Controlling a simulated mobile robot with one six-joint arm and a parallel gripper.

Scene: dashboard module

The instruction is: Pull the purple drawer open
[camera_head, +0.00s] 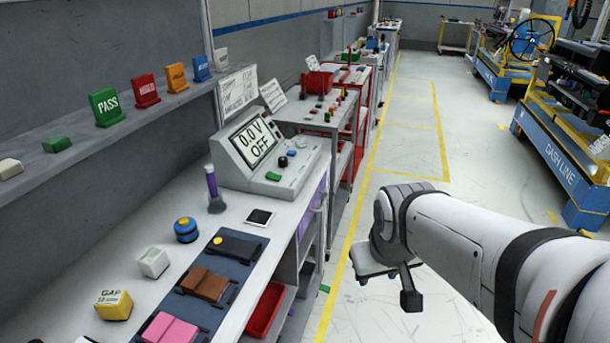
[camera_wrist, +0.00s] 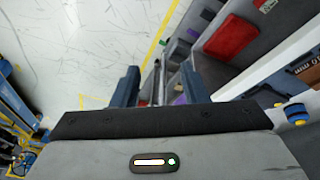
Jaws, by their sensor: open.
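The purple drawer (camera_head: 311,214) is under the right end of the near workbench, below the grey meter. Only a narrow strip of its front shows, at a steep angle, and I cannot tell whether it is shut. My gripper (camera_head: 387,287) is open and empty, over the floor to the right of the bench, apart from the drawer. In the wrist view my gripper (camera_wrist: 160,82) has its two dark fingers spread. A small purple patch (camera_wrist: 179,100) shows near the right finger, partly hidden by it. A thin grey bar shows between the fingers.
The bench top (camera_head: 232,225) holds a meter (camera_head: 265,150), a flask and several small blocks. A red tray (camera_head: 266,310) is on the lower shelf. A red cart (camera_head: 360,120) stands beyond.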

